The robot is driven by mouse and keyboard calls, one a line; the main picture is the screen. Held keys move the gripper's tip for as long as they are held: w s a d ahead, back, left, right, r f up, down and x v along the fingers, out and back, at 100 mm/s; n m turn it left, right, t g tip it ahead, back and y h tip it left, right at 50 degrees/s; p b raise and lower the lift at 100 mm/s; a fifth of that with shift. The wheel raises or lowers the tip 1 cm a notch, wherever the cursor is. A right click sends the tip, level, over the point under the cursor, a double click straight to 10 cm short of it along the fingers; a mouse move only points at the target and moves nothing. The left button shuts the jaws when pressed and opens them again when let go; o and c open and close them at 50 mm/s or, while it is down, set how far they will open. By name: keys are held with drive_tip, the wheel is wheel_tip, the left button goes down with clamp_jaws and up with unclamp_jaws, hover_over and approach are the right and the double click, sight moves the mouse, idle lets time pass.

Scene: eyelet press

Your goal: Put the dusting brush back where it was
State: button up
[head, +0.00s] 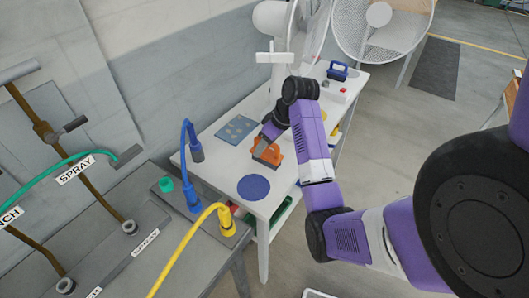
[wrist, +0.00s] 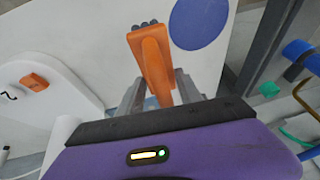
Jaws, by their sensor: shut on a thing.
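The dusting brush is orange with dark grey tufts at its end. In the wrist view the brush (wrist: 152,62) lies between my two grey fingers, its tufted end pointing away from my gripper (wrist: 158,88). In the head view the brush (head: 267,152) shows under my gripper (head: 268,138), over the white table (head: 222,155). My gripper is shut on it. I cannot tell whether the brush touches the table. A round blue mat (head: 253,187) lies bare on the table near the front, and shows beside the brush in the wrist view (wrist: 200,22).
A blue-grey square mat (head: 237,129) with small pale spots lies left of my gripper. A dark blue handled item (head: 338,71) is at the far end. A grey bench (head: 130,255) with blue and yellow hoses stands at the left.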

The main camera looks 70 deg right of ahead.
sight(266, 151)
drive_tip(key=shift+f+p, duration=0.35)
drive_tip(key=shift+f, duration=1.25)
drive_tip(key=o, duration=1.2)
drive_tip(key=shift+s+r, duration=0.1)
drive_tip(key=p+v, duration=0.2)
drive_tip(key=v, duration=0.7)
drive_tip(key=shift+r, duration=0.35)
drive_tip(key=shift+p+v, duration=1.05)
drive_tip(key=shift+v, duration=0.05)
drive_tip(key=shift+s+f, duration=0.1)
